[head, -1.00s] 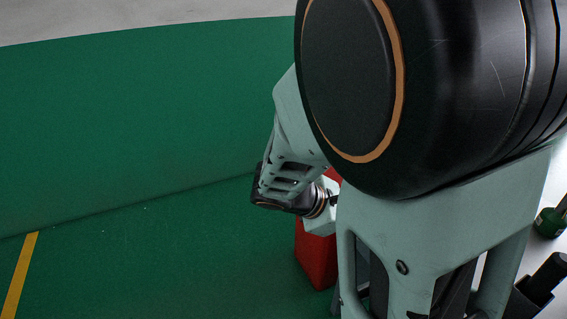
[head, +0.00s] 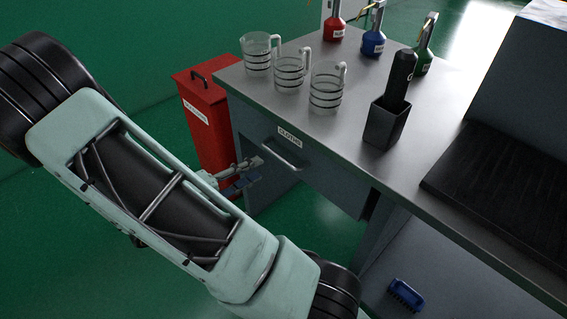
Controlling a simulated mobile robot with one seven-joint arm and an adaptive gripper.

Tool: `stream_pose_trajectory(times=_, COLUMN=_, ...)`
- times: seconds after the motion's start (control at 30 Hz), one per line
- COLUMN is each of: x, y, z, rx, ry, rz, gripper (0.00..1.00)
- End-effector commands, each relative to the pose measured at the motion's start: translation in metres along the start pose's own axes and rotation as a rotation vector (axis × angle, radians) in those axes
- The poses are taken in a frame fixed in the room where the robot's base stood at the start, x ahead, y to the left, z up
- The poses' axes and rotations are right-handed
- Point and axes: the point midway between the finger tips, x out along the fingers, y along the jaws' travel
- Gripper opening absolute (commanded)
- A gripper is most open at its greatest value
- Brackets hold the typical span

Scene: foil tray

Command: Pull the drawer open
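The drawer (head: 323,187), grey and labelled CLOTHS, is in the front of the grey bench in the head view. Its pale bar handle (head: 282,154) sits below the label. A dark gap shows at the drawer's lower right end; I cannot tell whether it stands slightly out. My gripper (head: 257,171) shows small beyond my pale green arm link, to the left of and a little below the handle. Its two fingers look apart, with nothing between them, and it appears clear of the handle. The rest of my gripper is hidden behind my arm.
On the bench top (head: 330,135) stand several glass beakers (head: 290,72), a black holder (head: 385,123) with a dark tool, and red, blue and green bottles (head: 373,42). A red bin (head: 205,120) stands left of the bench.

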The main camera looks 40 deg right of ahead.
Motion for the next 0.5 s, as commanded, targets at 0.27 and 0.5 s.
stream_pose_trajectory(times=0.27, x=0.05, y=0.002, z=-0.002, rx=0.002, ry=0.005, rz=0.0, gripper=0.27)
stream_pose_trajectory(times=0.5, x=0.088, y=0.001, z=-0.001, rx=0.004, ry=0.003, rz=0.0, gripper=0.27)
